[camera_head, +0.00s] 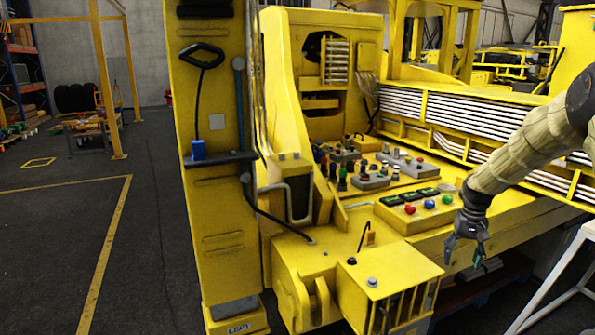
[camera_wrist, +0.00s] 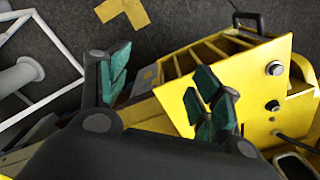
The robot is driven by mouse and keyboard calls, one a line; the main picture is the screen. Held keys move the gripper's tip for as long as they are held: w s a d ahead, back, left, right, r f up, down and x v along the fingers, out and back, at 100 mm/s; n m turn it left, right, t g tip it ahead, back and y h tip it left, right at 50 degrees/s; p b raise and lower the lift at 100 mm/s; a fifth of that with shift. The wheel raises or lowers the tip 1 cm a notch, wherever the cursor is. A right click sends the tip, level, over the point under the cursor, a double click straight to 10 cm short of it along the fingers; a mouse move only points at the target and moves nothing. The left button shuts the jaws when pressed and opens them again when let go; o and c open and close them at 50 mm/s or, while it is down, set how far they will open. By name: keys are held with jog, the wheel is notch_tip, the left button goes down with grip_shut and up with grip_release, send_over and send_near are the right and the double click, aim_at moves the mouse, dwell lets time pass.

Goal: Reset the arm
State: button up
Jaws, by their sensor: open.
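My arm comes in from the right in the head view, in a tan sleeve. My gripper (camera_head: 464,250) hangs down at its end, in front of the yellow boom machine's right side, and it is empty. The wrist view also shows my gripper (camera_wrist: 160,85), with its two green-padded fingers spread wide apart. Between and beyond the fingers are the yellow machine's edge and the dark floor. Nothing is held. The control panel (camera_head: 400,204), with coloured buttons and levers, lies to the left of the gripper in the head view.
A yellow slatted box (camera_head: 390,283) with knobs stands left of my gripper; it also shows in the wrist view (camera_wrist: 240,90). A white frame (camera_head: 555,275) stands at the lower right. A tall yellow column (camera_head: 213,170) rises at the left. Open floor (camera_head: 60,230) lies further left.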

jog(key=a+f, duration=0.4)
jog(key=f, duration=0.4)
jog(key=s+a+f+n+b, duration=0.1)
jog(key=s+a+f, duration=0.4)
jog(key=s+f, duration=0.35)
jog(key=s+a+f, duration=0.5)
jog(key=s+f, duration=0.3)
jog(key=f, duration=0.2)
jog(key=s+a+f+n+b, duration=0.1)
jog(key=s+a+f, duration=0.4)
jog(key=s+f, duration=0.35)
jog(key=s+a+f, duration=0.1)
jog(key=s+a, duration=0.1)
jog(key=s, duration=0.7)
jog(key=s+a+f+n, duration=0.1)
jog(key=s+a+f, duration=0.1)
jog(key=s, duration=0.7)
jog(key=s+a+f+b, duration=0.1)
jog(key=s+a, duration=0.2)
jog(key=s, duration=0.6)
jog(key=shift+s+a+f+n, duration=0.15)
jog(key=shift+a+f+n, duration=0.15)
jog(key=shift+f, duration=0.05)
